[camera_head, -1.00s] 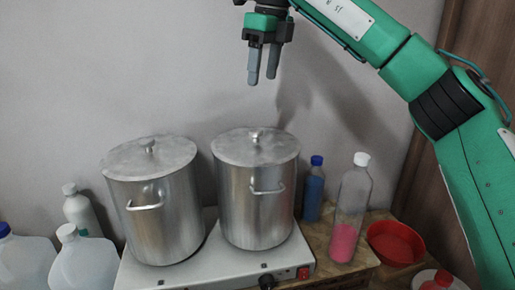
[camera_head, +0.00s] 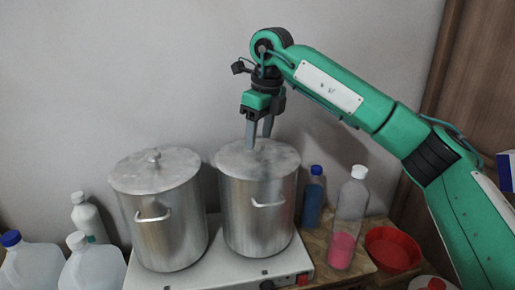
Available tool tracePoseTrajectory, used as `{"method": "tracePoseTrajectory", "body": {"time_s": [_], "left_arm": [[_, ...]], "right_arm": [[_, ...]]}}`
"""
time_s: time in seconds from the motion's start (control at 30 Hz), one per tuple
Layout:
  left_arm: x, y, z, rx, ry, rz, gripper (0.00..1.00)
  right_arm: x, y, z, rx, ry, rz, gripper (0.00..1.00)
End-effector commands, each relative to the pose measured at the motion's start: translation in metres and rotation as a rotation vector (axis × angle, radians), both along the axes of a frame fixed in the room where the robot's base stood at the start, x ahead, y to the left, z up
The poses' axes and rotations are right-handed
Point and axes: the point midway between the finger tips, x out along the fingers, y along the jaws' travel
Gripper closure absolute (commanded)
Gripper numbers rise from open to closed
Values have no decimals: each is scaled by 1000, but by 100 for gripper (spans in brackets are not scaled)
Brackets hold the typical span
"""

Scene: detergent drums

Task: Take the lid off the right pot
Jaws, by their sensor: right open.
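The right pot (camera_head: 255,228) is a tall metal pot with a front handle. Its flat grey lid (camera_head: 280,163) sits on it. My right gripper (camera_head: 258,143) is open, pointing down, with its fingers right at the middle of this lid. The lid's knob is hidden by the fingers, and I cannot tell whether they touch it. The left pot (camera_head: 170,235) stands beside it with its own lid (camera_head: 180,172) and knob on. My left gripper is not in view.
Both pots stand on a white hot plate (camera_head: 225,272). To the right are a blue bottle (camera_head: 313,195), a clear bottle with pink contents (camera_head: 344,225) and a red bowl (camera_head: 393,250). White jugs (camera_head: 30,265) stand at the left. A wall is close behind.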

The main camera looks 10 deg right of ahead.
Motion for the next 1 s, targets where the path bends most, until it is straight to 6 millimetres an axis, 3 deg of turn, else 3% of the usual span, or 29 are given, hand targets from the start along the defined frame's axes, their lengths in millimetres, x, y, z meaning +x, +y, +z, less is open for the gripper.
{"method": "tracePoseTrajectory", "body": {"time_s": [0.03, 0.2, 0.43, 0.73, 1.0], "left_arm": [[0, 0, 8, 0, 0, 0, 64], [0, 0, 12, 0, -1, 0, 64], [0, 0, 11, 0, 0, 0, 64], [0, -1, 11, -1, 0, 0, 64], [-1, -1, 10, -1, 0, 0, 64]], "right_arm": [[1, 0, -4, -1, 2, -1, 45], [2, 2, -18, 0, 0, -1, 45], [2, 2, -21, 1, -1, -1, 45], [2, 2, -20, 1, -2, -1, 99], [2, 2, -18, 1, -2, 0, 100]]}}
